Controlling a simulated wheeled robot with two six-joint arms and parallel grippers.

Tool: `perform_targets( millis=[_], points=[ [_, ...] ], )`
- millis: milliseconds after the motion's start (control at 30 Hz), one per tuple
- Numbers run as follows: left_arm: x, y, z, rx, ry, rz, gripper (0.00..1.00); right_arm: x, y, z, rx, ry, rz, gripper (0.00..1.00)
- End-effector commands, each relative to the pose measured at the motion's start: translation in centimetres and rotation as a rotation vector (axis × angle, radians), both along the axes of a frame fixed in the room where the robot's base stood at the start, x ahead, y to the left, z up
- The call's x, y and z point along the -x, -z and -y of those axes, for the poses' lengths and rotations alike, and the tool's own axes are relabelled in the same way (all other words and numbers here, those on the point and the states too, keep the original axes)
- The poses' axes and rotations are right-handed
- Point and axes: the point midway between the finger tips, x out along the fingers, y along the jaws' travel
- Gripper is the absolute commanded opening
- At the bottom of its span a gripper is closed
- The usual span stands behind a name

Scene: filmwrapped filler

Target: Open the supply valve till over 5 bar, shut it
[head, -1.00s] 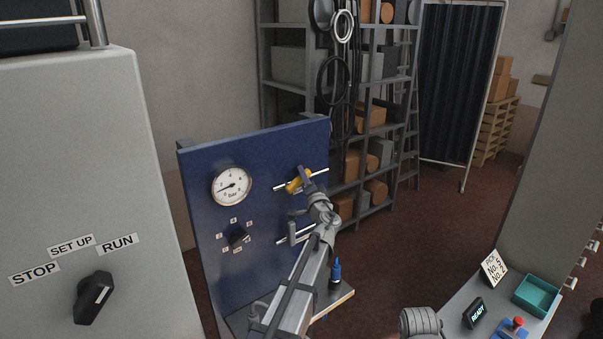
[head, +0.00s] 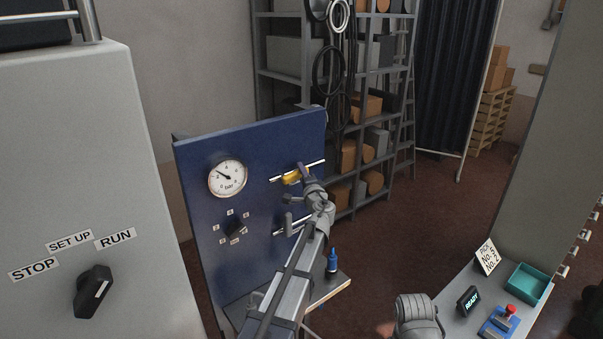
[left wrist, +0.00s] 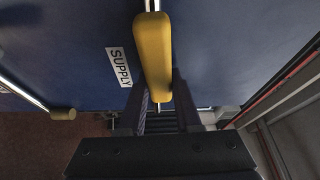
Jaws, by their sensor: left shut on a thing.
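The supply valve's yellow lever (head: 291,179) sits on the upper pipe of the blue panel (head: 250,150). It lies close to the line of the pipe. My left gripper (head: 303,173) is shut on it. In the left wrist view the yellow lever (left wrist: 153,55) stands between the fingers (left wrist: 158,100), beside the SUPPLY label (left wrist: 118,67). The round white bar gauge (head: 228,179) is at the panel's upper left. Its needle points to the upper left, well below 5 by its place on the dial; the numerals are small. My right gripper's fingers are out of view.
A black selector knob (head: 236,229) with small labels is below the gauge. A lower pipe (head: 292,225) crosses the panel. A blue bottle (head: 333,260) stands on the panel's shelf. A grey cabinet (head: 75,160) is at left; a bench with a teal tray (head: 529,284) is at right.

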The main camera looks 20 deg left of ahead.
Motion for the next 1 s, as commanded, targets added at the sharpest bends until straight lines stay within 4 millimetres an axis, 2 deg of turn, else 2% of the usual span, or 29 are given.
perform_targets(
  millis=[200,233,500,800,1000],
  points=[
    [0.0,0.0,0.0,0.002,-0.001,0.002,0.00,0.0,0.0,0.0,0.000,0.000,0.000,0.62],
    [0.0,0.0,0.0,0.002,-0.001,0.002,0.33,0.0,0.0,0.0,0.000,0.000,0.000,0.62],
    [0.0,0.0,0.0,0.002,-0.001,0.002,0.62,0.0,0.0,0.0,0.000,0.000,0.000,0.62],
    [0.2,0.0,0.1,0.002,0.000,0.002,0.62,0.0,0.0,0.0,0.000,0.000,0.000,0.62],
    [1.5,0.1,1.1,0.002,0.001,0.002,0.62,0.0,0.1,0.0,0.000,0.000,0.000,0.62]
  ],
)
